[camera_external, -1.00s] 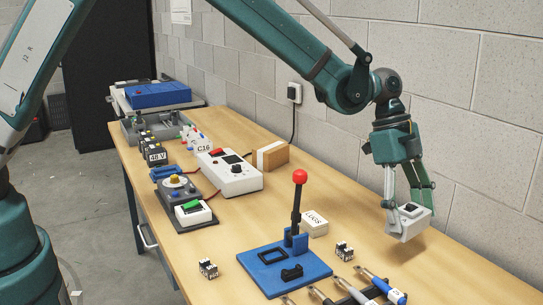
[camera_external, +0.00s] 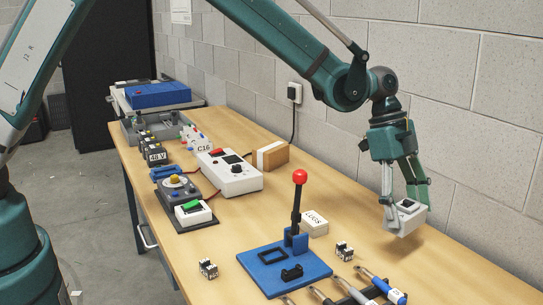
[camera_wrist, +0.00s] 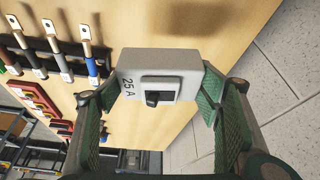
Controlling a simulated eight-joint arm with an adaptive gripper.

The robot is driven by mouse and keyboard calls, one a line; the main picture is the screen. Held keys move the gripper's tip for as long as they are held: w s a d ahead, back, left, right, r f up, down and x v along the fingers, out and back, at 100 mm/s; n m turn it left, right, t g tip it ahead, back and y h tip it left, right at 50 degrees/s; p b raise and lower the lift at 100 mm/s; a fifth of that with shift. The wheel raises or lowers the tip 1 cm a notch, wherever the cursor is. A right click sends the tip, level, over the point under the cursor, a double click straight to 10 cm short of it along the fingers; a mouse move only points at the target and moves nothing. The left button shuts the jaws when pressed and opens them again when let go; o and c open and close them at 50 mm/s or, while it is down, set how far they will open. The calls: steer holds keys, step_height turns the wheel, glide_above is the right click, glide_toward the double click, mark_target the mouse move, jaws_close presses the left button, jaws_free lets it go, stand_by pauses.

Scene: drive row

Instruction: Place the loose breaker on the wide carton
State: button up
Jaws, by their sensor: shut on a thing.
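My gripper (camera_external: 406,198) is shut on the loose breaker (camera_external: 403,219), a pale grey block with a black switch, held above the right part of the bench. In the wrist view the breaker (camera_wrist: 160,88) sits between both fingers, its "25 A" label and switch facing the camera. A brown carton with a white band (camera_external: 272,156) lies by the wall, behind the white meter box. It appears to be the wide carton. The breaker is well apart from it, to its right and nearer the camera.
A blue base with an upright red-knobbed lever (camera_external: 298,215) stands between breaker and carton. A white meter box (camera_external: 230,172) stands in front of the carton.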

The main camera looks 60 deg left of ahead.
steer(key=w+a+r+n+t+p, duration=0.1)
steer(key=w+a+n, duration=0.1)
steer(key=a, duration=0.5)
steer(key=w+a+r+n, duration=0.1)
steer(key=w+a+n, duration=0.15)
steer(key=a, duration=0.55)
step_height(320, 180, up, 6)
steer(key=n+t+y+p, duration=0.3)
steer(key=n+y, duration=0.1)
steer(key=n, duration=0.8)
glide_above(275, 146)
steer(key=s, duration=0.2)
steer(key=shift+w+a+f+m, duration=0.15)
steer(key=shift+w+f+m, duration=0.05)
steer(key=shift+m, duration=0.05)
steer(key=shift+f, duration=3.1)
steer(key=shift+f, duration=1.9)
